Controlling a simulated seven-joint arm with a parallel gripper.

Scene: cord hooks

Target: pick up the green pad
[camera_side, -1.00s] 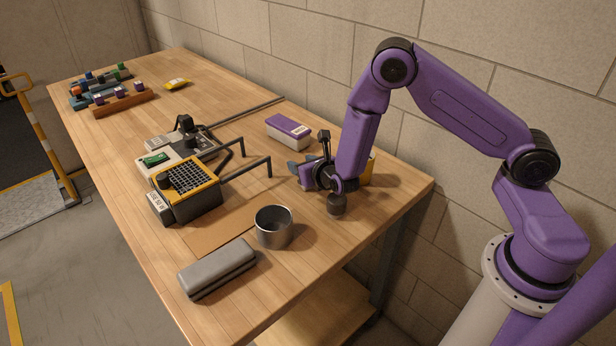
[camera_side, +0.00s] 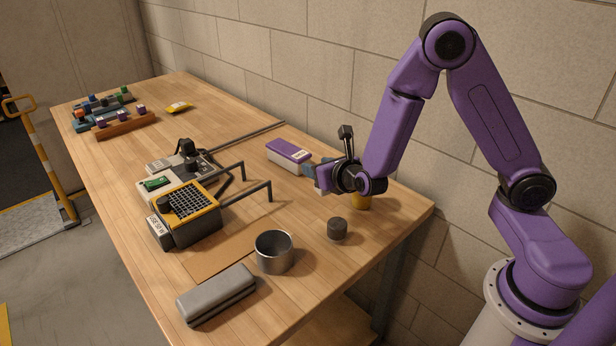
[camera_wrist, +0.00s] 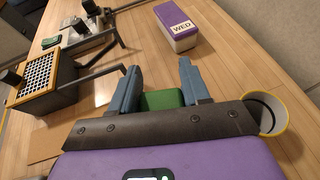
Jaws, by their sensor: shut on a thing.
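The green pad (camera_wrist: 162,100) shows in the wrist view between the two blue-grey fingers of my gripper (camera_wrist: 160,74). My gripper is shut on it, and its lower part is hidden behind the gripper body. In the side view my gripper (camera_side: 316,167) is above the right part of the table, just right of the purple-and-white box (camera_side: 288,154). The pad cannot be made out there.
A dark round piece (camera_side: 337,229) and a yellow-rimmed container (camera_side: 361,201) stand near my gripper. A metal cup (camera_side: 273,252), grey case (camera_side: 217,294) and yellow-topped device (camera_side: 190,212) with projecting bars stand leftward. A wall runs behind the table.

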